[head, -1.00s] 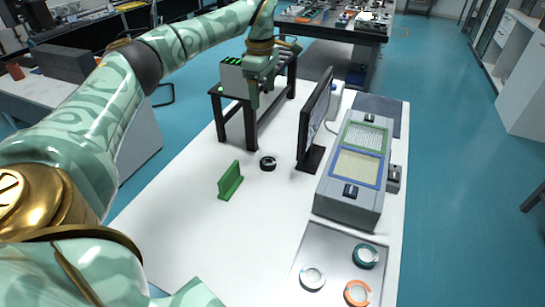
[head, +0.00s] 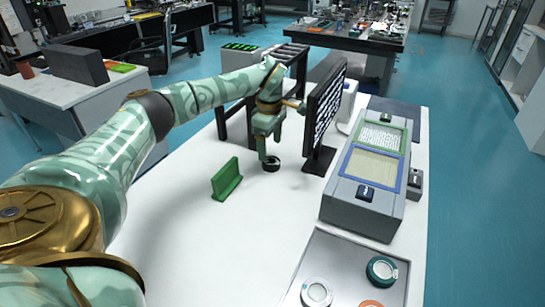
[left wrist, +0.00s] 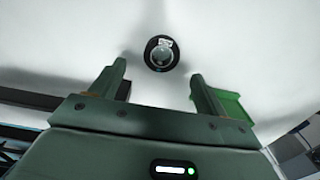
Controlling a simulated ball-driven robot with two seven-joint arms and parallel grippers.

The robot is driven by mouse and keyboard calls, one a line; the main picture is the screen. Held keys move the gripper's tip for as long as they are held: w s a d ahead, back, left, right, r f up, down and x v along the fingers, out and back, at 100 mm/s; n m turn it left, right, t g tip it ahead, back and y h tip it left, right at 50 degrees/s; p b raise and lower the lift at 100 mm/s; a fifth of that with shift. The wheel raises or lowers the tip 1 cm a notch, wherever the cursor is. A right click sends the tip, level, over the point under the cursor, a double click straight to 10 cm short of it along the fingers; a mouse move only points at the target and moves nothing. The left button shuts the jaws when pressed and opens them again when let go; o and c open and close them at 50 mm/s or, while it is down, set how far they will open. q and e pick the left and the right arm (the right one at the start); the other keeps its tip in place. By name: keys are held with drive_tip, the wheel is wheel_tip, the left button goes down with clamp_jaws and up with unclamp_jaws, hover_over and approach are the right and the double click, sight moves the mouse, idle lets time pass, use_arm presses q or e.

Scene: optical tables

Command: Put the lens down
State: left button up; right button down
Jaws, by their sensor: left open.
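A small black-rimmed lens (head: 271,165) lies on the white table (head: 200,240), right of a green upright block (head: 226,179). My left gripper (head: 267,153) is open and empty, its fingers pointing down close by the lens. In the left wrist view the lens (left wrist: 161,54) shows a pale clear centre. It lies just beyond the fingertips of the open gripper (left wrist: 158,70), roughly midway between them, and neither finger touches it. The green block (left wrist: 235,105) shows behind the right finger there. My right gripper is not in view.
A monitor (head: 325,105) stands close right of the left gripper. A grey box with framed panels (head: 350,205) is further right. A grey tray (head: 345,262) with ringed lenses lies in front. A dark stand (head: 290,52) is behind. The table's left front is clear.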

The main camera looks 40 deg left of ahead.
sight(271, 160)
use_arm(q)
wheel_tip(271, 160, down, 6)
drive_tip(key=shift+d+r+b, duration=0.15)
drive_tip(key=shift+r+b, duration=0.1)
drive_tip(key=shift+b, duration=0.95)
drive_tip(key=shift+r, duration=0.2)
drive_tip(key=c, duration=1.2)
